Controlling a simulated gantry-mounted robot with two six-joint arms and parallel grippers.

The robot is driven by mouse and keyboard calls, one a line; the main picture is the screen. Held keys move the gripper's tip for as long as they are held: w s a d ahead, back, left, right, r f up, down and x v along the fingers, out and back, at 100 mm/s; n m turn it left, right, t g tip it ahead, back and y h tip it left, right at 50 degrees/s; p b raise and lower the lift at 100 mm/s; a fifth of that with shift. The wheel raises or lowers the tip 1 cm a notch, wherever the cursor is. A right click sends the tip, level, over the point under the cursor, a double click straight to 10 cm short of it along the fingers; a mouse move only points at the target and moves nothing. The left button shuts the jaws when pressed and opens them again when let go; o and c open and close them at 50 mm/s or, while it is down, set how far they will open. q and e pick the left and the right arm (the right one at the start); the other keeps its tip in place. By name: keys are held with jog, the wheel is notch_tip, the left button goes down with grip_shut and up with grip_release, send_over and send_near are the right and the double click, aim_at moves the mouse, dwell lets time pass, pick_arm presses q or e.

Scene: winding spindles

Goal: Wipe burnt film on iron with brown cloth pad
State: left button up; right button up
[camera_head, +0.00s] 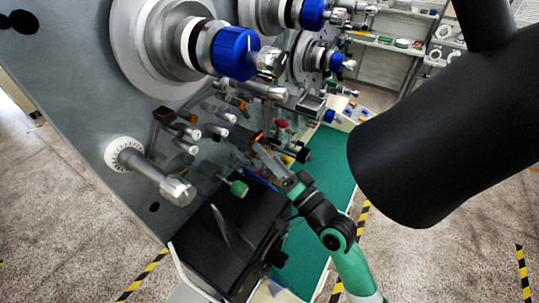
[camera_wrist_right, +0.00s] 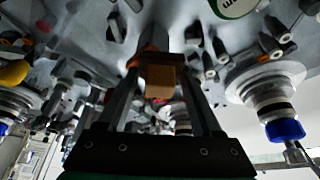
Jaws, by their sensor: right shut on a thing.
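My right gripper (camera_head: 266,156) reaches in from the lower right among the small parts on the machine's face in the head view. In the right wrist view the right gripper (camera_wrist_right: 158,88) is shut on the brown cloth pad (camera_wrist_right: 160,82), a small block between its fingers. A small orange patch (camera_head: 257,138) shows at the fingertips in the head view. The burnt film cannot be made out. My left gripper is not in view.
Winding spindles with blue caps (camera_head: 236,53) stick out from the grey machine panel (camera_head: 70,110). Metal rollers (camera_head: 177,190) and a green knob (camera_head: 238,188) stand near the gripper. A black box (camera_head: 215,250) lies below, beside a green surface (camera_head: 312,180).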

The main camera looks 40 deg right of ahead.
jog(key=d+b, duration=0.1)
jog(key=d, duration=0.1)
jog(key=w+d+b, duration=0.1)
jog(key=d, duration=0.1)
jog(key=shift+b, duration=0.35)
jog(key=a+p, duration=0.2)
jog(key=shift+s+a+r, duration=0.2)
jog(key=shift+s+a, duration=0.15)
jog(key=shift+s+a+f+p, duration=0.15)
jog(key=shift+s+a+p, duration=0.05)
jog(key=shift+a+p, duration=0.45)
